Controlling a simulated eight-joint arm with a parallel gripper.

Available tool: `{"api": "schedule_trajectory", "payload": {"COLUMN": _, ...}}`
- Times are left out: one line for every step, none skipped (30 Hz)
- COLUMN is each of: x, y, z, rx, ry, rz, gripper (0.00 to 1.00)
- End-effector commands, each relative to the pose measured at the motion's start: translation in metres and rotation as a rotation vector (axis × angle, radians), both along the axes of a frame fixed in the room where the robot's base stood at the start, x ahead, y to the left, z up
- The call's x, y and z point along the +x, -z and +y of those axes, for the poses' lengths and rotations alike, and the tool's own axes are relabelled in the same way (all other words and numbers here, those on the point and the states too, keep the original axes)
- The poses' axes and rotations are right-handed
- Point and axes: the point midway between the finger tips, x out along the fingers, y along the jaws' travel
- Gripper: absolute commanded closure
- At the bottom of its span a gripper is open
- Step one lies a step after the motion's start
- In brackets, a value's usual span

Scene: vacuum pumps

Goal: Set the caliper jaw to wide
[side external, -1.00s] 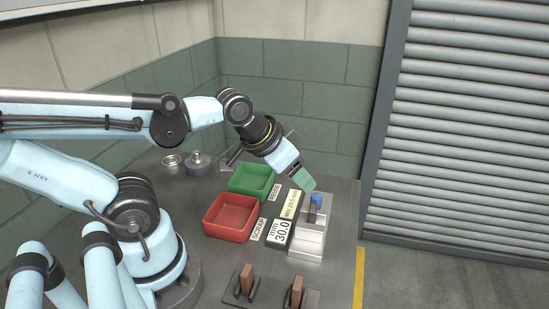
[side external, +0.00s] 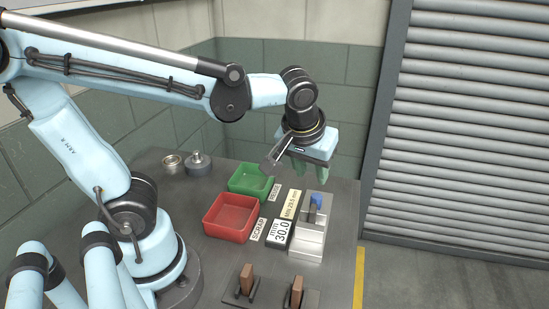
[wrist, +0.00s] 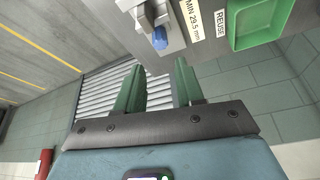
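The caliper (side external: 309,241) is a pale grey metal block near the right edge of the bench, with a blue knob (side external: 316,201) and a dark upright jaw piece at its far end. Its display (side external: 280,234) reads 30.0 mm. My gripper (side external: 313,180) points down above the far end of the caliper, apart from the blue knob. In the wrist view the green fingers (wrist: 159,75) are spread with nothing between them. The blue knob (wrist: 160,39) shows beyond them at the top.
A red scrap bin (side external: 231,219) and a green reuse bin (side external: 250,181) stand left of the caliper. Two brown pieces in dark holders (side external: 246,280) stand at the front. A label (side external: 291,204) reads MIN 29.5 mm. Small metal parts (side external: 197,164) sit at the back left.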

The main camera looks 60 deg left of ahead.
Motion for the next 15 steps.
{"api": "schedule_trajectory", "payload": {"x": 0.001, "y": 0.003, "z": 0.001, "rx": 0.0, "ry": -0.002, "rz": 0.0, "gripper": 0.63}}
{"api": "schedule_trajectory", "payload": {"x": 0.002, "y": 0.005, "z": 0.001, "rx": 0.0, "ry": -0.002, "rz": 0.0, "gripper": 0.63}}
{"api": "schedule_trajectory", "payload": {"x": 0.003, "y": 0.008, "z": 0.002, "rx": 0.0, "ry": -0.002, "rz": 0.0, "gripper": 0.63}}
{"api": "schedule_trajectory", "payload": {"x": 0.004, "y": 0.011, "z": 0.002, "rx": -0.001, "ry": -0.002, "rz": 0.0, "gripper": 0.63}}
{"api": "schedule_trajectory", "payload": {"x": 0.005, "y": 0.014, "z": 0.003, "rx": 0.0, "ry": -0.001, "rz": 0.0, "gripper": 0.63}}
{"api": "schedule_trajectory", "payload": {"x": 0.006, "y": 0.018, "z": 0.004, "rx": 0.0, "ry": -0.001, "rz": 0.0, "gripper": 0.63}}
{"api": "schedule_trajectory", "payload": {"x": 0.008, "y": 0.022, "z": 0.005, "rx": 0.0, "ry": -0.001, "rz": 0.0, "gripper": 0.63}}
{"api": "schedule_trajectory", "payload": {"x": 0.009, "y": 0.025, "z": 0.006, "rx": -0.001, "ry": -0.002, "rz": 0.0, "gripper": 0.63}}
{"api": "schedule_trajectory", "payload": {"x": 0.011, "y": 0.03, "z": 0.007, "rx": -0.001, "ry": -0.002, "rz": 0.0, "gripper": 0.63}}
{"api": "schedule_trajectory", "payload": {"x": 0.012, "y": 0.033, "z": 0.007, "rx": -0.001, "ry": -0.002, "rz": 0.0, "gripper": 0.63}}
{"api": "schedule_trajectory", "payload": {"x": 0.013, "y": 0.037, "z": 0.008, "rx": -0.002, "ry": -0.001, "rz": 0.0, "gripper": 0.63}}
{"api": "schedule_trajectory", "payload": {"x": 0.015, "y": 0.041, "z": 0.009, "rx": -0.002, "ry": -0.001, "rz": 0.0, "gripper": 0.63}}
{"api": "schedule_trajectory", "payload": {"x": 0.016, "y": 0.045, "z": 0.01, "rx": -0.002, "ry": -0.001, "rz": 0.0, "gripper": 0.63}}
{"api": "schedule_trajectory", "payload": {"x": 0.017, "y": 0.048, "z": 0.01, "rx": -0.001, "ry": 0.0, "rz": 0.0, "gripper": 0.63}}
{"api": "schedule_trajectory", "payload": {"x": 0.019, "y": 0.053, "z": 0.011, "rx": -0.002, "ry": -0.001, "rz": 0.0, "gripper": 0.63}}
